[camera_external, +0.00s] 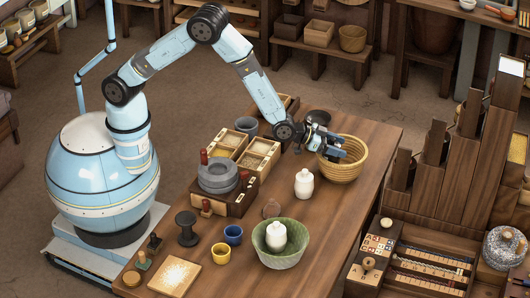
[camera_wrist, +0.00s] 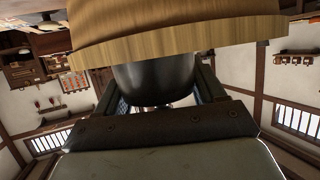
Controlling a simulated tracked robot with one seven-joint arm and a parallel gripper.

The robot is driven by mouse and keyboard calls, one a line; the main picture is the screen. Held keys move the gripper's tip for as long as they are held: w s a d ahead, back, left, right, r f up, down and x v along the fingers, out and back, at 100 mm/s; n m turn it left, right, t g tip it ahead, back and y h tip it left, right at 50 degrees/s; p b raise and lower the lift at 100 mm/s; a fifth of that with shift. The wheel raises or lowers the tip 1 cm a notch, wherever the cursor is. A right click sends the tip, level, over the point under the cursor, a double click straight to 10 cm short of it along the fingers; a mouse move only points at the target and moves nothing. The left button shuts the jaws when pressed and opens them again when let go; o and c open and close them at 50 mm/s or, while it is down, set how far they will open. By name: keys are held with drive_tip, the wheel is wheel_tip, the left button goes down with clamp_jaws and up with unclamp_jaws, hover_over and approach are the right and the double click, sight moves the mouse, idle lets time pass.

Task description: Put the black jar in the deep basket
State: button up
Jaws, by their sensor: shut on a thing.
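The deep basket (camera_external: 350,170), woven and straw-coloured, stands on the table toward its far right end. My gripper (camera_external: 340,153) is at the basket's left rim, over its mouth, in the outside view. In the wrist view my gripper (camera_wrist: 158,98) is shut on a dark, rounded body, which looks like the black jar (camera_wrist: 155,78). A broad, pale wooden piece sits above it and hides its upper part. The outside view does not clearly show the held jar, and I cannot tell whether it touches the basket.
A dark round vessel (camera_external: 318,118) stands behind my gripper. A white jar (camera_external: 304,184) stands left of the basket; another (camera_external: 277,236) is in the green bowl (camera_external: 281,258). A quern (camera_external: 217,178) and a compartment box (camera_external: 260,157) stand left. The table's right front is clear.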

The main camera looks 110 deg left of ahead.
drive_tip(key=shift+f, duration=1.25)
drive_tip(key=shift+f, duration=0.6)
drive_tip(key=o, duration=1)
drive_tip(key=shift+s+f, duration=0.15)
drive_tip(key=shift+o, duration=0.2)
